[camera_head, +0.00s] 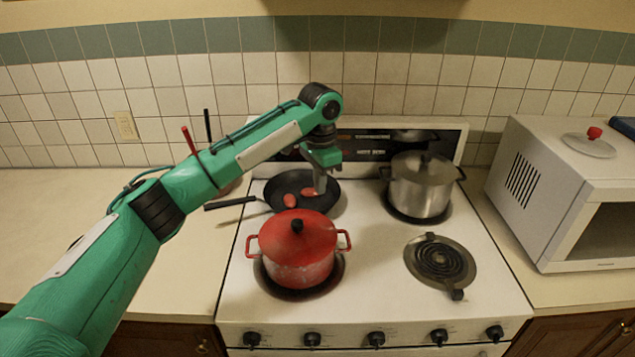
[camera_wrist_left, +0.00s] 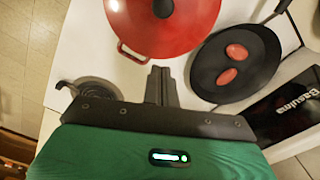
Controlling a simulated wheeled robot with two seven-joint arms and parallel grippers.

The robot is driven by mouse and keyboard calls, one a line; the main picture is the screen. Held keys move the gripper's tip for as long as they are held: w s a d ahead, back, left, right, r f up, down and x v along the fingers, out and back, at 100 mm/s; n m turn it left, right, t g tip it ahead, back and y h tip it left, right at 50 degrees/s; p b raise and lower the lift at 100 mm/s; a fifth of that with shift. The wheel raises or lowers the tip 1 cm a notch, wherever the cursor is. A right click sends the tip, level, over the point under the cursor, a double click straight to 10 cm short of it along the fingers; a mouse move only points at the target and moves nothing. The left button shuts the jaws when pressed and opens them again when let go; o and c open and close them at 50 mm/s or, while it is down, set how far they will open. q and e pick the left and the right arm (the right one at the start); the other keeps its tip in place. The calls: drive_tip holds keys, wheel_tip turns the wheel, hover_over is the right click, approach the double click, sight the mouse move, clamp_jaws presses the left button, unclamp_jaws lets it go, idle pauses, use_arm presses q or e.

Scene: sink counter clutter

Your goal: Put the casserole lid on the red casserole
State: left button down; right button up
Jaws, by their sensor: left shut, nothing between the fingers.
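The red casserole (camera_head: 298,272) stands on the front left burner of the stove. A red domed lid with a black knob (camera_head: 298,234) sits on top of it and looks about level. In the left wrist view the red lid (camera_wrist_left: 190,30) shows at the top, with its dark knob cut by the frame edge. My left gripper (camera_head: 320,188) points down behind the casserole, over the frying pan's right side. Its fingers (camera_wrist_left: 160,84) are shut and empty, apart from the lid. My right gripper is not in view.
A black frying pan (camera_head: 277,184) with red oval pieces lies on the back left burner. A lidded steel pot (camera_head: 420,190) stands back right. The front right burner (camera_head: 440,259) is bare. A microwave (camera_head: 560,190) at right carries a pale lid with a red knob (camera_head: 590,144).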

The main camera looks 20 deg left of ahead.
sight(305, 226)
use_arm(q)
wheel_tip(305, 226, down, 4)
drive_tip(key=shift+r+p, duration=0.1)
drive_tip(key=shift+p, duration=0.4)
drive_tip(key=shift+w+f+p, duration=0.2)
drive_tip(key=shift+f+p, duration=0.1)
drive_tip(key=shift+f, duration=0.85)
drive_tip(key=shift+w+f, duration=0.1)
drive_tip(key=shift+f, duration=0.8)
drive_tip(key=shift+s+a+p, duration=0.95)
drive_tip(key=shift+s+a, duration=0.2)
drive_tip(key=shift+s, duration=0.05)
drive_tip(key=shift+s+a, duration=0.3)
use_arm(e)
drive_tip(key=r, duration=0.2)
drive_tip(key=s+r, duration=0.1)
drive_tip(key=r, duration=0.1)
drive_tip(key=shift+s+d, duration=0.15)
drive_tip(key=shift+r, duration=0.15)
